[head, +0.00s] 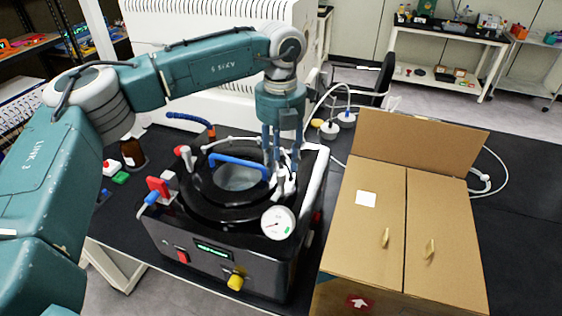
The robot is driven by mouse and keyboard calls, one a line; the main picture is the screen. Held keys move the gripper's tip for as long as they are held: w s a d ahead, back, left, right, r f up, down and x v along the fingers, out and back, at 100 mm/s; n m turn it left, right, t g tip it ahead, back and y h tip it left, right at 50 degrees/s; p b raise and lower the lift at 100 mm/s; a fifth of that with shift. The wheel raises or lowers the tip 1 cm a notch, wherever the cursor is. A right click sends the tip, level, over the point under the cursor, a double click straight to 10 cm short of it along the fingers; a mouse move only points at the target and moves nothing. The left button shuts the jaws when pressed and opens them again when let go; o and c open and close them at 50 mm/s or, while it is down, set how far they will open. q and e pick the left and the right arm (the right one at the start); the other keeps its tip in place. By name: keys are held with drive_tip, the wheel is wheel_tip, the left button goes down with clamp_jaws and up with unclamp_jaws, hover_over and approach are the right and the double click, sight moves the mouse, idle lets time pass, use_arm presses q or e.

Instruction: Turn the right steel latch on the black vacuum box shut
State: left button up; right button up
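The black vacuum box (200,243) stands on the black bench in the head view. Its round black lid (200,198) has a clear window and a blue bar handle (238,162). My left gripper (282,172) points down over the right side of the lid. Its fingertips are close to pale metal parts (285,188) at the lid's right rim, which seem to be the right steel latch. The fingers cover much of it, so the latch's angle and any contact are unclear. My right gripper is not in view.
A round gauge (278,222) sits at the box's front right corner, and a yellow knob (236,282) is on its front. A cardboard box (373,215) stands close on the right. A red valve (158,187) and brown bottle (132,152) are at left.

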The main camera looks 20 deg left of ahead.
sight(281, 173)
use_arm(q)
wheel_tip(281, 173, down, 3)
drive_tip(key=shift+f+p, duration=0.2)
drive_tip(key=shift+p, duration=0.4)
drive_tip(key=shift+w+f, duration=0.1)
drive_tip(key=shift+w, duration=0.05)
clamp_jaws()
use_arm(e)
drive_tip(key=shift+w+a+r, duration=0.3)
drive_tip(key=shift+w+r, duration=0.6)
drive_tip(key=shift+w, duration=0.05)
